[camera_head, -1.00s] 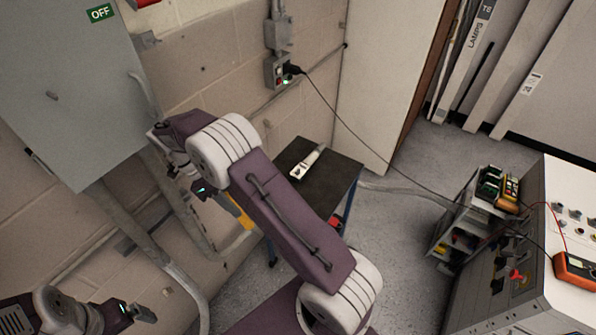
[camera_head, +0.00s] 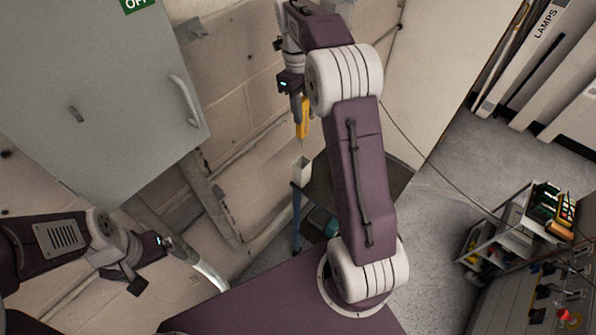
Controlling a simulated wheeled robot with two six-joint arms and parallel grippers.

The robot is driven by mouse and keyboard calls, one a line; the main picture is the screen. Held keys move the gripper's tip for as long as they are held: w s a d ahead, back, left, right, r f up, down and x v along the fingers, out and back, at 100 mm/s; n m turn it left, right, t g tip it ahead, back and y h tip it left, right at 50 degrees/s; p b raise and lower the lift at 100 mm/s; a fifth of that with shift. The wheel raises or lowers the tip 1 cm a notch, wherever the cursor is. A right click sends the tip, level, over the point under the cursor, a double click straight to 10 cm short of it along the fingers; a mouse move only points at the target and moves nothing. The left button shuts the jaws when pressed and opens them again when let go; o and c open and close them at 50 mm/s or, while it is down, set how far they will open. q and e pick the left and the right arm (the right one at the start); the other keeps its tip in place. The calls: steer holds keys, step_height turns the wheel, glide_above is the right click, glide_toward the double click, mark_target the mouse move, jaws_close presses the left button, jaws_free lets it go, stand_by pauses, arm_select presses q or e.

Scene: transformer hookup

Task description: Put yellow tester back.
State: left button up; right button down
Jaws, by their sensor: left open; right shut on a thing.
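The yellow tester (camera_head: 302,118) hangs upright from my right gripper (camera_head: 298,98), which is shut on its upper end. It is in front of the block wall, above and apart from a pale piece (camera_head: 302,170) at the table's edge. My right arm hides part of the table. My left gripper (camera_head: 152,266) is open and empty at the lower left, below the grey cabinet.
The dark table (camera_head: 397,179) with blue legs stands behind my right arm. A grey wall cabinet (camera_head: 90,100) is at the upper left. A cart (camera_head: 490,246) with several testers (camera_head: 553,209) and a grey console (camera_head: 560,285) stand at the right. Floor is clear between.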

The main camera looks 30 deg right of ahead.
mark_target(305, 128)
steer(key=f, duration=0.1)
steer(key=s+f, duration=0.1)
steer(key=f, duration=0.1)
steer(key=s+f, duration=0.1)
steer(key=shift+s+a+f, duration=0.15)
steer(key=shift+a+f, duration=0.05)
steer(key=shift+a, duration=0.1)
arm_select(q)
steer(key=shift+s+a+r+p, duration=0.1)
steer(key=shift+s+r+p, duration=0.25)
steer(key=shift+r+p, duration=0.25)
steer(key=shift+s+a+r+p, duration=0.1)
steer(key=shift+s+r+p, duration=0.3)
steer(key=shift+r, duration=0.2)
arm_select(e)
step_height(305, 128, down, 13)
steer(key=shift+w, duration=0.45)
steer(key=c, duration=1.3)
jaws_free()
steer(key=shift+d, duration=0.1)
steer(key=shift+o, duration=1.3)
steer(key=shift+f, duration=0.1)
arm_select(q)
steer(key=shift+w+d, duration=0.1)
steer(key=shift+w, duration=0.1)
arm_select(e)
steer(key=shift+w, duration=0.1)
